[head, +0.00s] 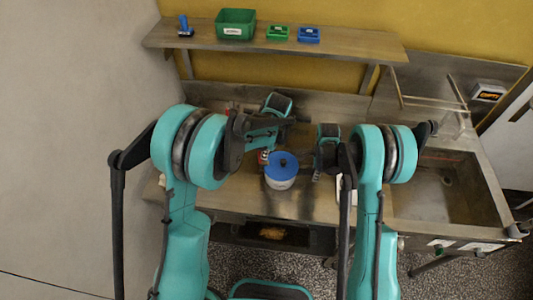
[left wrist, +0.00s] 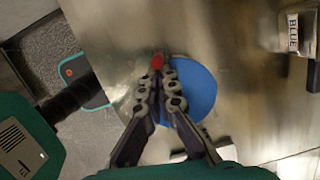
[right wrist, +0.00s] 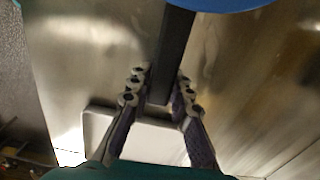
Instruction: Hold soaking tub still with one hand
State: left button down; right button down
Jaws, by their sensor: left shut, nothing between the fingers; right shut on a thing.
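The soaking tub appears to be the pale round tub (head: 281,183) with a blue lid (head: 282,165) on the metal counter. The blue lid also shows in the left wrist view (left wrist: 198,92) and at the top of the right wrist view (right wrist: 215,3). My left gripper (head: 266,152) is shut and empty, its tips over the lid's edge in the left wrist view (left wrist: 160,76). A small red thing (left wrist: 157,60) shows just beyond those tips. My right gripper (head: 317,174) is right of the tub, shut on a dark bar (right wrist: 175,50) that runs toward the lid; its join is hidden.
A white tray (right wrist: 105,123) lies below my right gripper. A shelf (head: 355,44) at the back holds a green bin (head: 236,23), a green tray (head: 278,33), a blue tray (head: 309,36) and a blue item (head: 185,26). A metal sink (head: 440,185) is on the right.

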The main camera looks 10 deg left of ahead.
pick_arm(q)
jog(key=shift+s+a+h, duration=0.1)
jog(key=shift+a+h, duration=0.7)
jog(key=shift+a, duration=0.2)
jog(key=a+f+h, duration=0.2)
jog(key=a+h, duration=0.3)
jog(key=a, duration=0.2)
jog(key=shift+s+f, duration=0.2)
jog(key=shift+d+f, duration=0.2)
jog(key=shift+d, duration=0.55)
